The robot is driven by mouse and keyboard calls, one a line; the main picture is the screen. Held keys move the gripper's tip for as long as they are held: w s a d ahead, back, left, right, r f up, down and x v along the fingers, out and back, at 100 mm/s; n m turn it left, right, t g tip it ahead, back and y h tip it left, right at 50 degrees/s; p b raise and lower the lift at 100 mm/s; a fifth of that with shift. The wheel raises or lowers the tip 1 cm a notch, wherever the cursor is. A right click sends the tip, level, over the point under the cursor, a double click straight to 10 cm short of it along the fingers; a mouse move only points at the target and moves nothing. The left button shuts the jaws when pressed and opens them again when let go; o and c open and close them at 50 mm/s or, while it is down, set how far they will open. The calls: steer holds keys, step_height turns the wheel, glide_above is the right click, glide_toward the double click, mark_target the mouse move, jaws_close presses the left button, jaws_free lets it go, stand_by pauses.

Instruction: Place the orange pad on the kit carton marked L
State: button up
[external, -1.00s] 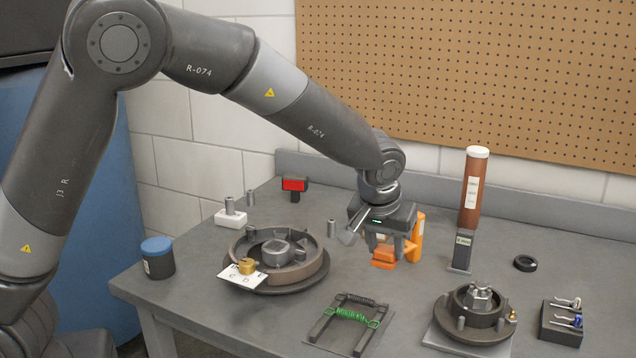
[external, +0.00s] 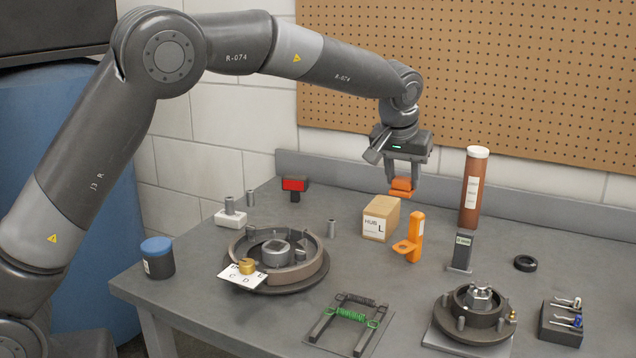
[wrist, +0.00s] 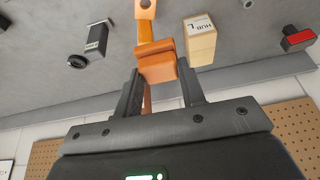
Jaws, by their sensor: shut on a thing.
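My gripper (external: 404,184) is shut on the orange pad (external: 402,187) and holds it in the air, above and a little right of the kit carton. In the wrist view the orange pad (wrist: 157,62) sits between the two fingers. The kit carton marked L (external: 381,217) is a tan box with a white label reading HUB L, standing on the bench. It also shows in the wrist view (wrist: 200,45), beside the held pad. Its top looks bare.
An orange stand with a foot (external: 416,237) is close right of the carton. A tall brown tube (external: 473,190) and a grey labelled block (external: 461,252) stand further right. A round drum assembly (external: 312,268) lies to the left.

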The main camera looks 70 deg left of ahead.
steer(key=shift+w+a+r, duration=0.15)
steer(key=shift+a+r, duration=0.05)
steer(key=shift+a, duration=0.4)
steer(key=shift+w+a+r, duration=0.15)
steer(key=shift+a+r, duration=0.05)
steer(key=shift+a, duration=0.35)
glide_above(380, 207)
steer(key=s+d, duration=0.1)
step_height(380, 207, down, 7)
steer(key=shift+s+d+r, duration=0.1)
steer(key=shift+f, duration=2)
steer(key=shift+f, duration=0.1)
steer(key=o, duration=1)
steer(key=v, duration=1.2)
steer(key=shift+r, duration=0.25)
